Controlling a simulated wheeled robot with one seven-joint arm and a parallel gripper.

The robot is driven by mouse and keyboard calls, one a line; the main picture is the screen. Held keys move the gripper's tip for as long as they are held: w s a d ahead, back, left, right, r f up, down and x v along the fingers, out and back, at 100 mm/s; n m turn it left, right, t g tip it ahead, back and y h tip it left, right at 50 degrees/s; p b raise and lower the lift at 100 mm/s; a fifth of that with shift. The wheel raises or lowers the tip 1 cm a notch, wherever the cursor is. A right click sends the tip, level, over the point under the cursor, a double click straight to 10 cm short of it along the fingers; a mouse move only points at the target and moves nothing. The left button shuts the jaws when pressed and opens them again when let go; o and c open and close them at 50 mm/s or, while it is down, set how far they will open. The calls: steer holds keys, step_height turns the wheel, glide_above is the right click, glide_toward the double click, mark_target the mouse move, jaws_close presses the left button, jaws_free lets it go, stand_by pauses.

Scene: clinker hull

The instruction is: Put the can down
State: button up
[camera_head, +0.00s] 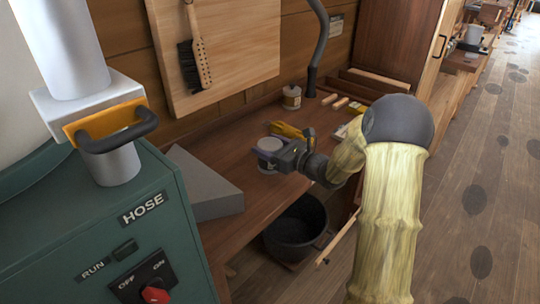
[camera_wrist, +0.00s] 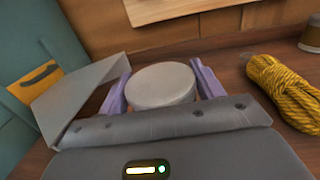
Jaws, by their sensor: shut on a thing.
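The can (camera_wrist: 160,86) has a pale round lid and sits between the two lilac fingers of my gripper (camera_wrist: 161,90) in the wrist view. My gripper (camera_head: 267,156) is shut on it. In the head view the can (camera_head: 270,144) shows as a pale top just beyond the gripper, over the wooden workbench (camera_head: 262,200). Its lower part is hidden by the fingers, and I cannot tell whether its base touches the bench.
Yellow rope (camera_wrist: 283,90) lies right of the can. Another can (camera_head: 291,97) stands farther back. A grey wedge-shaped block (camera_head: 205,185) is close on the left, beside the green hose machine (camera_head: 150,235). A black bucket (camera_head: 296,228) stands below the bench.

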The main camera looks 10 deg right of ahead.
steer(key=shift+f, duration=1.7)
steer(key=shift+f, duration=0.1)
steer(key=o, duration=1.3)
steer(key=shift+d, duration=0.1)
steer(key=shift+s, duration=0.15)
steer(key=v, duration=1.1)
steer(key=shift+s+d+b, duration=0.25)
steer(key=shift+s+b, duration=0.05)
steer(key=shift+b, duration=0.05)
